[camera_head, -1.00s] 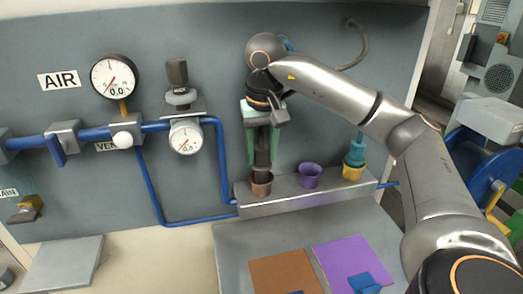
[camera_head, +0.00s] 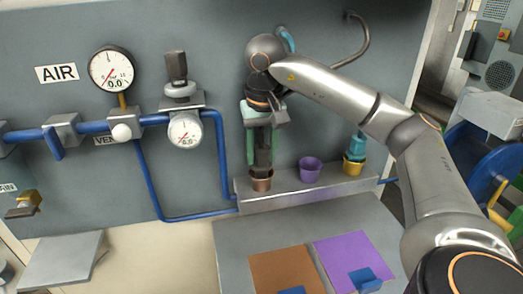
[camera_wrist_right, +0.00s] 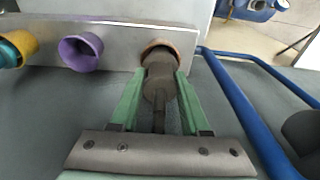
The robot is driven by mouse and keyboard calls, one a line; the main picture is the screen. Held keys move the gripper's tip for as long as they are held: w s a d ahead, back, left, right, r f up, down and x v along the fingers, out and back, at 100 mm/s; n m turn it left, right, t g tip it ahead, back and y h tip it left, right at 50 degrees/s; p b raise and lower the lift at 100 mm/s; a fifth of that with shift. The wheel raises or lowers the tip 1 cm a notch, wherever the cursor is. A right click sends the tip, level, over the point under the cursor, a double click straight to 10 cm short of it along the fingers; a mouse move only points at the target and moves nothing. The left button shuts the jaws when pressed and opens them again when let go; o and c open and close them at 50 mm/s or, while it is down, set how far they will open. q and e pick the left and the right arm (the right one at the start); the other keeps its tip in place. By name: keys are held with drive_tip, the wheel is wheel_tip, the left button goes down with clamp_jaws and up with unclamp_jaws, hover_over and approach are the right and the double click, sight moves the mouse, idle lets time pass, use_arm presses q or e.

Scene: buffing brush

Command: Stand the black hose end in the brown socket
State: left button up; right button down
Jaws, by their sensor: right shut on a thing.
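My right gripper (camera_head: 263,160) has green fingers and is shut on the dark hose end (camera_head: 263,152), holding it upright. The brown socket (camera_head: 261,184) is a small cup on the metal ledge, directly below the hose end. In the right wrist view the hose end (camera_wrist_right: 158,85) sits between the fingers (camera_wrist_right: 160,78), and its far tip overlaps the mouth of the brown socket (camera_wrist_right: 165,45). The tip's lowest part is hidden, so I cannot tell how deep it is. My left gripper is not in view.
A purple socket (camera_head: 310,169) stands empty to the right on the metal ledge (camera_head: 300,190). Beyond it, a teal hose end (camera_head: 356,144) stands in a yellow socket (camera_head: 353,167). A blue pipe (camera_head: 220,155) runs close to the left. Brown (camera_head: 287,272) and purple (camera_head: 350,258) mats lie below.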

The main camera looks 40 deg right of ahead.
drive_tip(key=shift+c, duration=1.5)
unclamp_jaws()
drive_tip(key=shift+r, duration=0.35)
drive_tip(key=r, duration=0.2)
drive_tip(key=r+p, duration=0.2)
drive_tip(key=r, duration=0.1)
drive_tip(key=shift+s+a+r, duration=0.15)
drive_tip(key=shift+s+r, duration=0.3)
drive_tip(key=shift+r, duration=0.45)
